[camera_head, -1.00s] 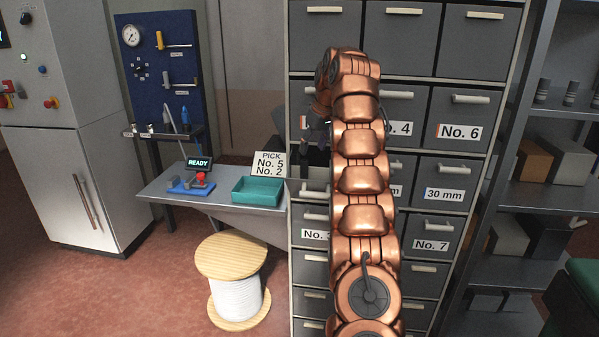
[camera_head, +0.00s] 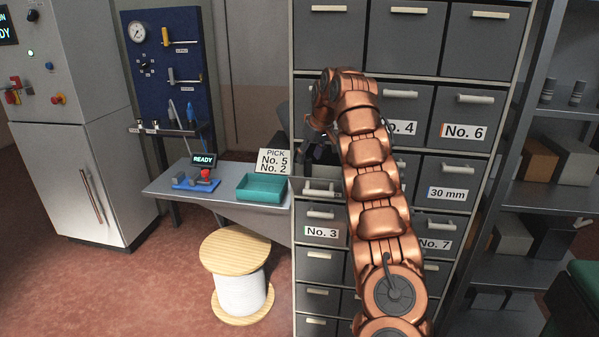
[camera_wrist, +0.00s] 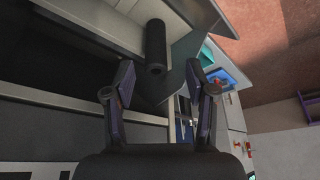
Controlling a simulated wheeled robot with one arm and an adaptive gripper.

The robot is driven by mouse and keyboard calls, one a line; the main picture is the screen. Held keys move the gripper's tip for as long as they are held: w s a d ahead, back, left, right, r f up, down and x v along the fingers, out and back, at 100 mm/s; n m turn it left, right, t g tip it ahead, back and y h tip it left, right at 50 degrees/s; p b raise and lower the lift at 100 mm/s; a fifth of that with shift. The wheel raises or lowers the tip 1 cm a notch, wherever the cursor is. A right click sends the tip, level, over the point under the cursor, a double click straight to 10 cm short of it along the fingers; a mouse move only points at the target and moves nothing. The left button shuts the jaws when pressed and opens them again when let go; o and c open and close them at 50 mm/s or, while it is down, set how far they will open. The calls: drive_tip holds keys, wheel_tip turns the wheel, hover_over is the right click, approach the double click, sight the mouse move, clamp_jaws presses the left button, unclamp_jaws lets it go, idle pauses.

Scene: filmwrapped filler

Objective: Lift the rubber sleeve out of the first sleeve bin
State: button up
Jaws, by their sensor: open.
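A black rubber sleeve (camera_wrist: 155,48), a hollow cylinder, lies in the pulled-out drawer bin (camera_wrist: 95,33) in the wrist view. My gripper (camera_wrist: 160,88) is open, its two dark fingers spread below the sleeve in that picture. The sleeve's near end points toward the space between the fingers, and nothing is held. Whether a finger touches the sleeve I cannot tell. In the head view the open bin (camera_head: 320,188) sticks out of the cabinet's left column, above the No. 3 drawer. My arm hides part of it, and the sleeve does not show there.
The grey drawer cabinet (camera_head: 407,52) fills the middle. A teal tray (camera_head: 262,188) and a sign (camera_head: 272,162) reading PICK No. 5, No. 2 stand on the side table left of the open bin. A cable spool (camera_head: 238,285) stands on the floor. Shelving (camera_head: 545,195) is at right.

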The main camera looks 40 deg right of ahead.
sight(308, 169)
drive_tip(key=shift+w+d+f+p, duration=0.15)
drive_tip(key=shift+f, duration=0.45)
drive_tip(key=shift+w+d+f+p, duration=0.1)
drive_tip(key=shift+d+f+p, duration=0.05)
drive_tip(key=shift+f, duration=0.4)
drive_tip(key=shift+c, duration=0.3)
clamp_jaws()
